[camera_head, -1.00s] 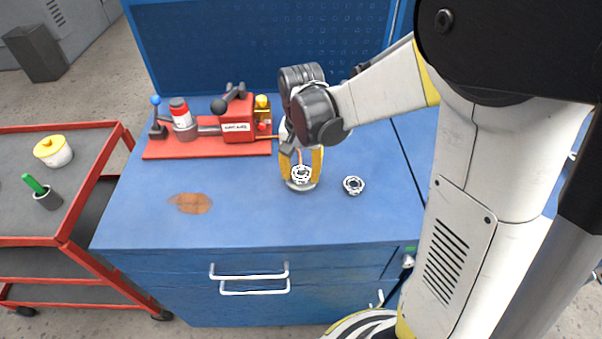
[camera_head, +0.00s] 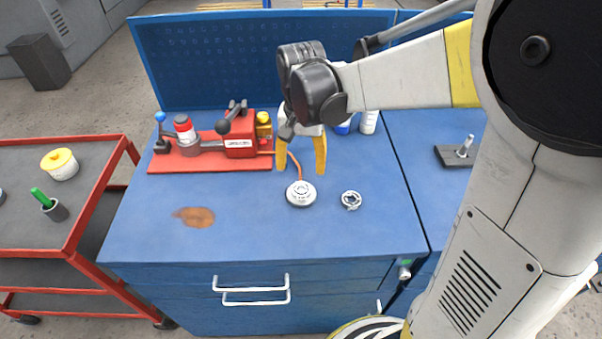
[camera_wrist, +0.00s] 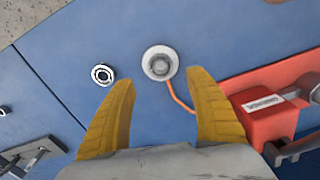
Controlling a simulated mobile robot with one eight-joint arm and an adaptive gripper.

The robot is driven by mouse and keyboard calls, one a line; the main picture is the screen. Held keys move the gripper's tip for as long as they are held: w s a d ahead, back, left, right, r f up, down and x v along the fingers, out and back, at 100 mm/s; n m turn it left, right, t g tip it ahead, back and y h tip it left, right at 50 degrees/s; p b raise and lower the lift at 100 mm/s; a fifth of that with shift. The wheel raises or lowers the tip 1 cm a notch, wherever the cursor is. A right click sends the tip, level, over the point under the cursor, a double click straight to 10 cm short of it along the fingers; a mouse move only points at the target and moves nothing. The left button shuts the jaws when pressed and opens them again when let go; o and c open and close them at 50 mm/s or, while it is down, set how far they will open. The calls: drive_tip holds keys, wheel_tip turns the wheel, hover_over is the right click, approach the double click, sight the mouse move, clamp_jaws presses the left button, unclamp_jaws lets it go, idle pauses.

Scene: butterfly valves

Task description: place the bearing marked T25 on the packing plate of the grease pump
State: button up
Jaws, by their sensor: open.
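The packing plate (camera_head: 292,201) is a round pale disc on the blue bench top, joined to the grease pump (camera_head: 238,140) by an orange hose. A bearing (camera_head: 301,188) lies flat on it near its middle; it also shows in the wrist view (camera_wrist: 159,66). Its marking is too small to read. A second bearing (camera_head: 351,200) lies on the bench to the right of the plate, and to its left in the wrist view (camera_wrist: 103,75). My gripper (camera_head: 302,170) is open and empty, above and behind the plate, clear of both bearings.
The red pump base (camera_head: 205,163) stands at the back left. Blue and white bottles (camera_head: 368,122) stand behind my gripper. A dark plate with a peg (camera_head: 457,155) is at the right. The front of the bench is clear apart from a brown stain (camera_head: 195,217).

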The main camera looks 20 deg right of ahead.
drive_tip(key=s+r+n+t, duration=0.5)
drive_tip(key=s+r+t, duration=0.2)
drive_tip(key=s, duration=0.5)
drive_tip(key=shift+s+r+n+p, duration=0.15)
drive_tip(key=shift+r+n+p, duration=0.15)
drive_tip(key=shift+r+n, duration=0.15)
